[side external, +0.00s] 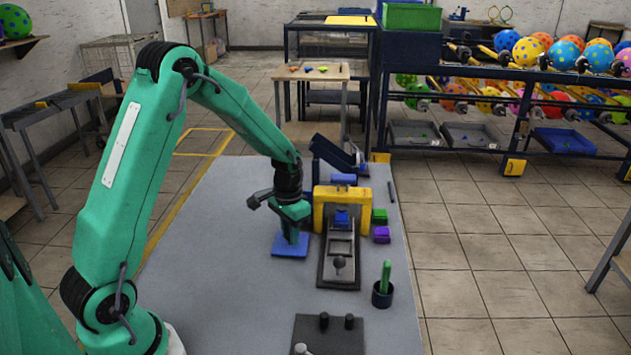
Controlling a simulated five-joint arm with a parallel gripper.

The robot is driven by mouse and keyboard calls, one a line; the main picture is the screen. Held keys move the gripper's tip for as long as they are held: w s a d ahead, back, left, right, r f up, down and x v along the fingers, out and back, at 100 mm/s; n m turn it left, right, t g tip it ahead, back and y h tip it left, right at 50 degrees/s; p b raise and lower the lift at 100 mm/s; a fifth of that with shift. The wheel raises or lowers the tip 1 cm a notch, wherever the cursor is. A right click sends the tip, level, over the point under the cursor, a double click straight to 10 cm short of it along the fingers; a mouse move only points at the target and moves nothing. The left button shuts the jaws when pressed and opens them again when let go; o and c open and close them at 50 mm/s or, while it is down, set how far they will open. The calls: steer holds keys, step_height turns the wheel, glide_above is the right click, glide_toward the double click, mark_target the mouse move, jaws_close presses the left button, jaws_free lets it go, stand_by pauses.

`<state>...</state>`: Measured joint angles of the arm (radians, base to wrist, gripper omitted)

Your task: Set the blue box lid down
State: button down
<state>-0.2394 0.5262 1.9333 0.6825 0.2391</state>
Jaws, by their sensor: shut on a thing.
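The blue box lid (283,250) is a flat blue square low over the grey table, left of the yellow press. My gripper (291,236) points down from above and is shut on it. The fingers hide part of the lid's middle. The lid looks level and very close to the tabletop; I cannot tell whether it touches.
A yellow press (318,208) with a dark sliding base (338,273) stands just right of the lid. A dark cup (382,299) holds a green stick. The grey table (205,265) is clear on the left.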

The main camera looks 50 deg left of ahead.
steer(key=shift+f, duration=0.15)
steer(key=c, duration=1.3)
jaws_free()
steer(key=shift+r, duration=6.2)
